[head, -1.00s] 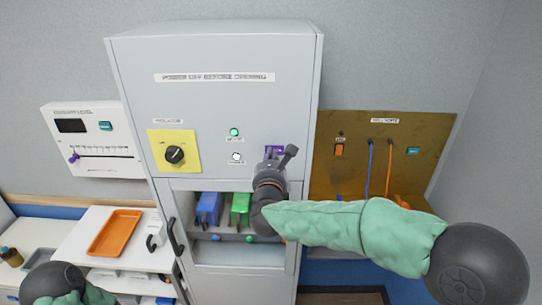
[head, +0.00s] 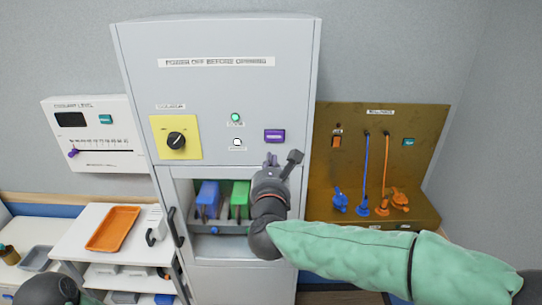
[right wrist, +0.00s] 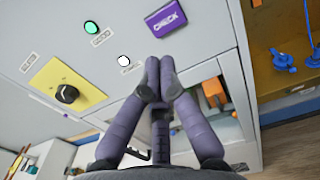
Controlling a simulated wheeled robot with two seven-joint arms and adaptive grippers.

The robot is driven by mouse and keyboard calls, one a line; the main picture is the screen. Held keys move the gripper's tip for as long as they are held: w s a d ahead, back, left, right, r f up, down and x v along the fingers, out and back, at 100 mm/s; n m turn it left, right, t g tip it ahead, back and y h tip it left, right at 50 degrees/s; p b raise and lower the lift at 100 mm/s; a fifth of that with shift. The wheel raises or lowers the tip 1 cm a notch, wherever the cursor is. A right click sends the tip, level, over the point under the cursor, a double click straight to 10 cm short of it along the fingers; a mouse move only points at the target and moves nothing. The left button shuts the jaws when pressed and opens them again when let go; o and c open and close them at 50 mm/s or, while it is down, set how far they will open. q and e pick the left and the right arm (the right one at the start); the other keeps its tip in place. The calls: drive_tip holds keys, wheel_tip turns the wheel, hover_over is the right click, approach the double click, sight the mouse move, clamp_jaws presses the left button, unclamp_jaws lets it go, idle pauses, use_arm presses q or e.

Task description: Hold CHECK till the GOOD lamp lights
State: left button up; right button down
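The purple CHECK button (head: 274,135) is on the upper front of the grey cabinet (head: 215,90), and it shows in the right wrist view (right wrist: 166,19) with its label readable. A green lamp (head: 235,117) looks lit and a white lamp (head: 237,142) is below it, both left of the button. Their small labels are too blurred to read surely. My right gripper (head: 271,158) is just below the button, apart from it. In the right wrist view its fingertips (right wrist: 156,78) are together with nothing between them.
A black knob (head: 176,140) on a yellow plate is left of the lamps. Blue and green blocks (head: 207,200) sit in the open bay below. A brown panel (head: 350,125) with hanging cords is at the right, an orange tray (head: 113,229) at the left.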

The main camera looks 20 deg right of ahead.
drive_tip(key=shift+v, duration=1.2)
drive_tip(key=shift+s, duration=0.15)
